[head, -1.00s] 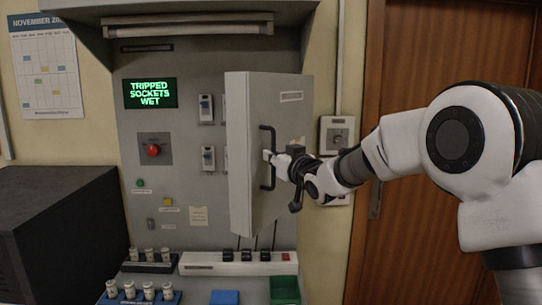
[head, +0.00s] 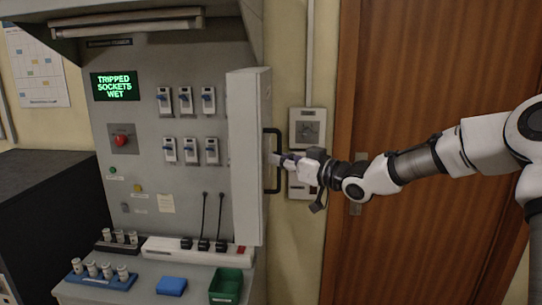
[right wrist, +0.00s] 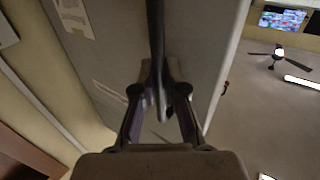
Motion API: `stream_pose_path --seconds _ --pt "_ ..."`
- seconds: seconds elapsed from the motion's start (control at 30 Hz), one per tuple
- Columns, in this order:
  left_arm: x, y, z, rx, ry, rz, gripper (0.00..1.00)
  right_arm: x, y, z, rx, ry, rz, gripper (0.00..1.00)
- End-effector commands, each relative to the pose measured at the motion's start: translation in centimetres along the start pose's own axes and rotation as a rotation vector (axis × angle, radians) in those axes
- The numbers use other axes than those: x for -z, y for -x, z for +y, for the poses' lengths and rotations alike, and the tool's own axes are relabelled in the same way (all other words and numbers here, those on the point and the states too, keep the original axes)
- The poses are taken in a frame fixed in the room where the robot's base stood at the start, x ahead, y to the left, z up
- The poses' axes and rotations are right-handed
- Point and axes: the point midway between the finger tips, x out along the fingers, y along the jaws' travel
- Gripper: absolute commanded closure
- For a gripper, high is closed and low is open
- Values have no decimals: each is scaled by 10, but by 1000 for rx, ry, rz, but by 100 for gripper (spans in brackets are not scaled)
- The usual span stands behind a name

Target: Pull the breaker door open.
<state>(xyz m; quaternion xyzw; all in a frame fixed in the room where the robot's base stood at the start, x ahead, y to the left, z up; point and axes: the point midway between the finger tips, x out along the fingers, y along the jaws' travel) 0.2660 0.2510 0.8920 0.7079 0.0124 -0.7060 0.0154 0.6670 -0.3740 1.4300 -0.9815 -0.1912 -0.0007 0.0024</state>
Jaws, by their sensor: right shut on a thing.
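The grey breaker door (head: 248,160) stands swung wide open from the console, seen nearly edge-on in the head view. Its black bar handle (head: 279,160) is on its right-hand face. My right gripper (head: 277,158) is shut on the handle. In the right wrist view the two fingers of the gripper (right wrist: 160,108) close around the dark handle bar (right wrist: 155,40), with the door face (right wrist: 105,50) behind. Two rows of breakers (head: 182,101) with blue levers show uncovered left of the door. My left gripper is not in view.
A screen (head: 117,86) reads "TRIPPED SOCKETS WET". A red button (head: 121,140) is below it. A power strip (head: 190,252), a blue fuse rack (head: 100,277), a blue block (head: 171,286) and a green tray (head: 226,286) lie on the ledge. A wooden door (head: 420,230) is at right.

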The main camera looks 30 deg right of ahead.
Motion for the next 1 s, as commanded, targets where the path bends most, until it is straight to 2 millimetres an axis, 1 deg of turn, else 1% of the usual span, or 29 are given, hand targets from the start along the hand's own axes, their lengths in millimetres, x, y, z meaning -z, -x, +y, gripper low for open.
stream_pose_path --seconds 0.37,0.4,0.43,0.47,0.7,0.8,0.87,0.97,1.0 --pt "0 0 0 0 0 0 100 2 1 2 -2 1 2 100" --pt "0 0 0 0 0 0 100 2 1 2 -2 1 2 78" --pt "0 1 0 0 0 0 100 2 1 2 -2 1 3 68" --pt "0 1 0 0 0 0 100 2 1 2 -2 1 3 63" --pt "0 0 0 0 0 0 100 1 1 1 -1 1 2 63" --pt "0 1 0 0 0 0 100 5 1 1 -1 2 2 63" --pt "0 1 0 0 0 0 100 12 1 2 -1 3 3 63" --pt "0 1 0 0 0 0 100 31 1 2 -2 5 4 63" --pt "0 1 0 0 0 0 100 40 0 2 -1 6 5 63"
